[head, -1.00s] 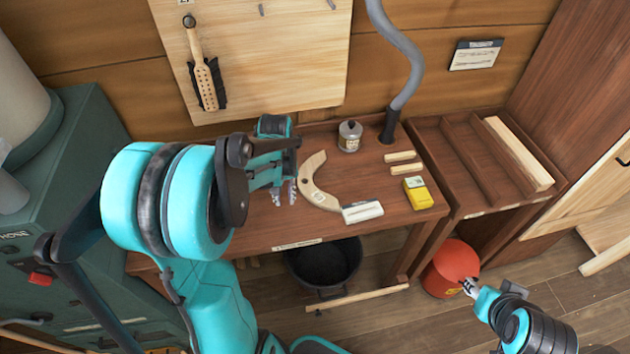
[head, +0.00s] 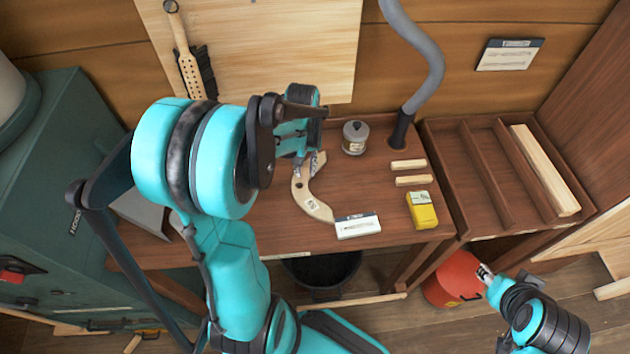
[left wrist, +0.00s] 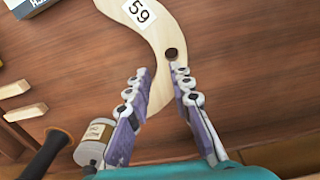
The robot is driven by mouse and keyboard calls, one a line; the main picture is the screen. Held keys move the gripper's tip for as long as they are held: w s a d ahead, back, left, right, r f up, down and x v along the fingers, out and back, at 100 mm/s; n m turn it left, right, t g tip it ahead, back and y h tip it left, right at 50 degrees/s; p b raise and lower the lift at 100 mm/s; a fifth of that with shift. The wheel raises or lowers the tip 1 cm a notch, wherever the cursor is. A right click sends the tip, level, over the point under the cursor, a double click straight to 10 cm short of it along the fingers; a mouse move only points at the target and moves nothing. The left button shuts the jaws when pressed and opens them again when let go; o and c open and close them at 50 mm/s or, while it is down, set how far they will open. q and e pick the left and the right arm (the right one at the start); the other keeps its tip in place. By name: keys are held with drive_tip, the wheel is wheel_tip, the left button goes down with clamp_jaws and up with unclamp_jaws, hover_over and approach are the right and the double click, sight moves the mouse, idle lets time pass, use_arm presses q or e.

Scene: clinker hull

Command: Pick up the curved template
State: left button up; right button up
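The curved template (head: 315,205) is a flat, pale wooden arc with a dark hole, lying on the brown workbench (head: 270,228). In the left wrist view the curved template (left wrist: 165,35) bears the label "59", and its near end runs between my fingers. My left gripper (head: 313,163) is over the template's far end. In the left wrist view my left gripper (left wrist: 161,72) is open, one finger on each side of the wood. I cannot tell whether either finger touches it. My right gripper (head: 484,272) is low at the right, by a red bucket, too small to judge.
On the bench stand a labelled tin (head: 355,138), two small wood strips (head: 410,172), a yellow box (head: 421,210) and a white-and-blue box (head: 358,227) by the template's near end. A grey hose (head: 428,65) rises behind. A divided tray (head: 480,165) is at the right.

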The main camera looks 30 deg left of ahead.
sight(306, 185)
use_arm(q)
wheel_tip(306, 185, down, 2)
drive_tip(key=shift+f+b, duration=0.1)
drive_tip(key=shift+b, duration=0.5)
wheel_tip(306, 185, down, 5)
drive_tip(key=b, duration=0.4)
drive_tip(key=shift+c, duration=0.4)
clamp_jaws()
